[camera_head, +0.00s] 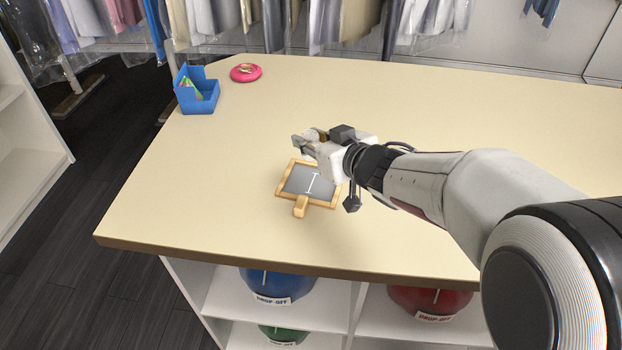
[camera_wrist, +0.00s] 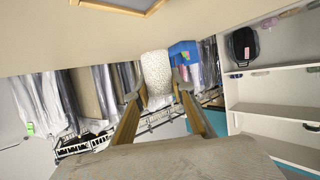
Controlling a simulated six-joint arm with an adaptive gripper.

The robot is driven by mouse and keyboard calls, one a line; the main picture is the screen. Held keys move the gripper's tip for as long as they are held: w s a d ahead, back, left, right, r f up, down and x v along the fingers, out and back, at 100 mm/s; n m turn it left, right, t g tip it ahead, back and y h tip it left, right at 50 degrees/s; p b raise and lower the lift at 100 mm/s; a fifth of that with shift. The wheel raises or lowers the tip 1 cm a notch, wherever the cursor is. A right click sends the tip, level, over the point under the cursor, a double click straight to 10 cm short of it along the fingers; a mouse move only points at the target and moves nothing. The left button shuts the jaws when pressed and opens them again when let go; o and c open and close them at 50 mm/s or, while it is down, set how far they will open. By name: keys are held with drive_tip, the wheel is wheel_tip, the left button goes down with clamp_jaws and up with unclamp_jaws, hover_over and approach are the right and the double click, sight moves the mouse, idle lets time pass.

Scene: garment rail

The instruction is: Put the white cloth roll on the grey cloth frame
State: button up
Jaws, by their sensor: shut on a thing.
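The white cloth roll (camera_wrist: 157,76) is held between the fingertips of my gripper (camera_wrist: 157,92), with its textured pale side facing the wrist camera. In the head view my gripper (camera_head: 303,143) is over the far edge of the grey cloth frame, and I cannot make out the roll there. The grey cloth frame (camera_head: 298,181) lies on the table, a grey panel with a white line mark, a wooden rim and a short wooden handle towards the front. Part of its wooden rim (camera_wrist: 154,8) shows at the top of the wrist view.
A blue open box (camera_head: 198,97) with a green and red item inside stands at the table's far left, and shows behind the roll in the wrist view (camera_wrist: 184,52). A pink ring-shaped dish (camera_head: 246,73) is near it. The table (camera_head: 480,120) is clear elsewhere. Garments hang behind.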

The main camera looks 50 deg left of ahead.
drive_tip(key=shift+f, duration=0.1)
idle(0.3)
hover_over(311, 188)
drive_tip(key=shift+f, duration=3.1)
drive_tip(key=shift+f, duration=1.85)
drive_tip(key=shift+f, duration=0.15)
drive_tip(key=o, duration=0.9)
drive_tip(key=shift+v, duration=6.05)
